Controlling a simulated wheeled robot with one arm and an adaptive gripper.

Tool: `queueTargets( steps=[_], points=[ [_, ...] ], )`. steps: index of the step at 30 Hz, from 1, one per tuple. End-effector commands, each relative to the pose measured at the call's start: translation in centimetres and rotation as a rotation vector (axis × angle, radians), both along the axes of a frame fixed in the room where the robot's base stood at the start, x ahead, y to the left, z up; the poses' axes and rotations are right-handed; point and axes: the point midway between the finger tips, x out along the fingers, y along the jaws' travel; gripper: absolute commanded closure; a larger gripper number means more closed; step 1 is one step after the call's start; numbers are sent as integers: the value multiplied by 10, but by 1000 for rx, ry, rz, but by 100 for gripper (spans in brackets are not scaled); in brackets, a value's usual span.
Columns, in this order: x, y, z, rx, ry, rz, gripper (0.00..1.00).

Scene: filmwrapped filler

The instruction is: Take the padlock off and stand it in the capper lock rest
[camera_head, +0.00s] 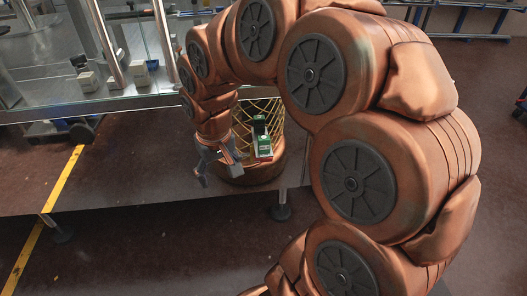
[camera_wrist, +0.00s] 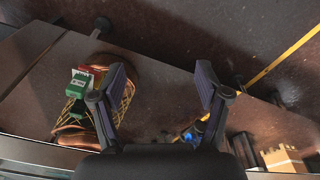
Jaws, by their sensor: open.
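A small green body (camera_head: 263,152) with a pale face and a red edge sits by a copper-coloured round stand (camera_head: 250,178) with a gold lattice. A dark piece rises above it; it looks like the padlock, but it is too small to be sure. The wrist view shows it as a green block (camera_wrist: 77,84) with red and white beside it, left of my fingers. My gripper (camera_head: 217,164) is open and empty just left of it, and its spread fingers also show in the wrist view (camera_wrist: 161,88). I cannot make out the capper lock rest with certainty.
A glass-and-metal machine deck (camera_head: 60,100) stands at upper left with small white blocks (camera_head: 88,80) on it. A brown surface (camera_head: 130,170) lies beneath my gripper, mostly bare. A yellow floor line (camera_head: 65,180) runs at left. The wrist view shows a cardboard box (camera_wrist: 284,160).

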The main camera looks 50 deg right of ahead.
Motion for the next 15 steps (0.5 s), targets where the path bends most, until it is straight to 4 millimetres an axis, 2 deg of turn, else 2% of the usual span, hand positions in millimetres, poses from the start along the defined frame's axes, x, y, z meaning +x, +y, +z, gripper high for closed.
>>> queueTargets(
  steps=[1,3,7,12,15],
  points=[
    [17,-19,-14,0,-21,-36,25],
    [41,-48,-22,-9,-67,-87,25],
    [74,-108,-40,-28,-138,-189,25],
    [99,-189,-65,-59,-216,-318,25],
    [104,-227,-76,-77,-246,-376,25]
  ],
)
